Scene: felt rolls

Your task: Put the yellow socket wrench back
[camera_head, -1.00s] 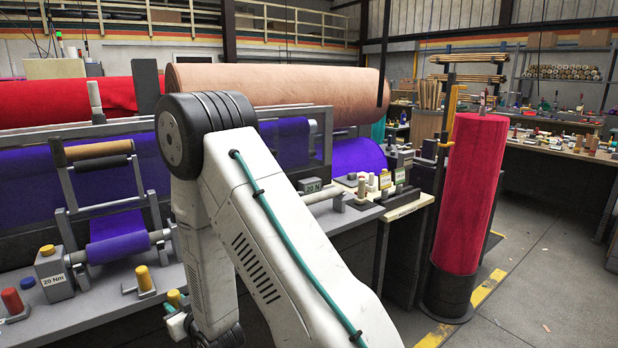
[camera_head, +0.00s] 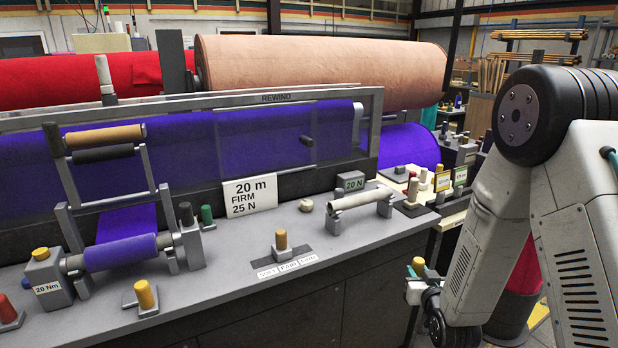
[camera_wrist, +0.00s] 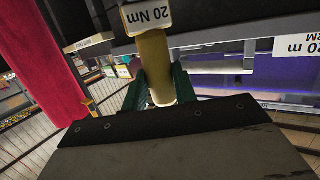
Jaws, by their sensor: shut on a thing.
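The yellow socket wrench (camera_wrist: 154,65) is in my gripper (camera_wrist: 160,90), seen close in the wrist view. Its thick yellow handle is between the green fingers, and a pale block marked 20 Nm is at its far end. In the head view my gripper (camera_head: 412,279) is at the lower right, in front of the bench's right end, with the wrench's yellow end (camera_head: 418,264) showing and its white block (camera_head: 413,292) below. It appears clear of the bench. A grey block marked 20 Nm (camera_head: 48,283) with a yellow knob stands at the bench's left.
The grey bench top (camera_head: 225,270) holds a yellow peg on a small base (camera_head: 145,295), a yellow-topped selector (camera_head: 281,243), a pale tube on supports (camera_head: 360,204) and a 20 m FIRM sign (camera_head: 249,196). Free room lies between them along the front.

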